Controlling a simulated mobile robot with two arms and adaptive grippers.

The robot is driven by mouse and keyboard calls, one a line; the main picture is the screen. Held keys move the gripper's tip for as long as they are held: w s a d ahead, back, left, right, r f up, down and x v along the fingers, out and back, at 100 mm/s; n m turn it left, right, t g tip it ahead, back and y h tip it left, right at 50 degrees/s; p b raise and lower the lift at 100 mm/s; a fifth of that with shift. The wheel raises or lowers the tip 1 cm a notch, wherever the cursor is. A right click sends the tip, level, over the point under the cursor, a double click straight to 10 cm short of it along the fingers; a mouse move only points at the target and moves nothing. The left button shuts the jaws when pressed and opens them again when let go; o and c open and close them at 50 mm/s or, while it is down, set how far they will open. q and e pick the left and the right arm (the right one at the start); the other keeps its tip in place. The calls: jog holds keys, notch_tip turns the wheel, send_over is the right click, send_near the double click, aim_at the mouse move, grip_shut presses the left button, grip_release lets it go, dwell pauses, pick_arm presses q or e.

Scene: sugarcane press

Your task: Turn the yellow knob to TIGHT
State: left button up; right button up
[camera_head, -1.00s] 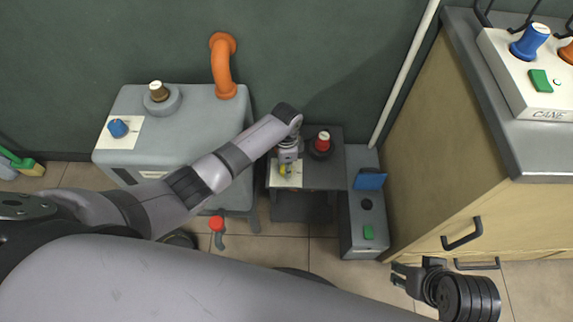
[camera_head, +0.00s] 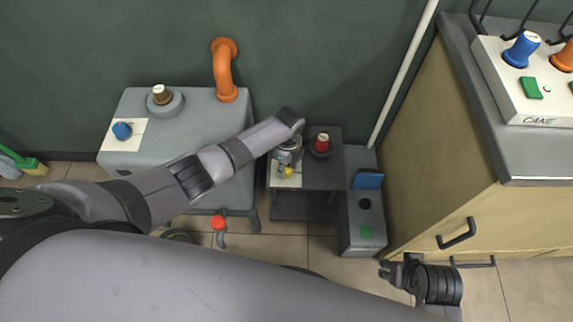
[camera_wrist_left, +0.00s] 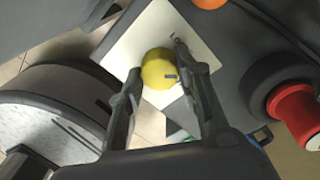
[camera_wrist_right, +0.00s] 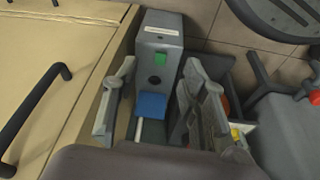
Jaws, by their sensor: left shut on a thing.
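The yellow knob (camera_head: 288,171) sits on a white plate (camera_head: 296,182) on the low grey stand (camera_head: 322,177). In the left wrist view the round yellow knob (camera_wrist_left: 158,70) lies between my left fingertips, with a short dark mark on its face. My left gripper (camera_head: 285,162) reaches down over it; its fingers (camera_wrist_left: 157,60) are shut on the knob's sides. A small dark marking shows on the white plate near the right finger, but I cannot read it. My right gripper (camera_wrist_right: 160,75) is open and empty, in front of the wooden cabinet in the head view (camera_head: 390,271).
A red knob (camera_head: 322,143) stands just right of the yellow one. A narrow grey box (camera_head: 362,222) with a blue flap (camera_head: 367,179) and green button is farther right. A grey machine (camera_head: 190,130) with an orange pipe (camera_head: 224,68) stands left; a wooden cabinet (camera_head: 440,150) right.

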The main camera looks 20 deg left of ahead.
aim_at(288, 169)
pick_arm(q)
jog(key=m, duration=0.4)
jog(key=shift+m, duration=0.3)
jog(key=m, duration=0.4)
jog(key=shift+m, duration=0.3)
jog(key=o, duration=1.1)
jog(key=shift+o, duration=0.2)
notch_tip(288, 169, up, 12)
jog(key=shift+d, duration=0.2)
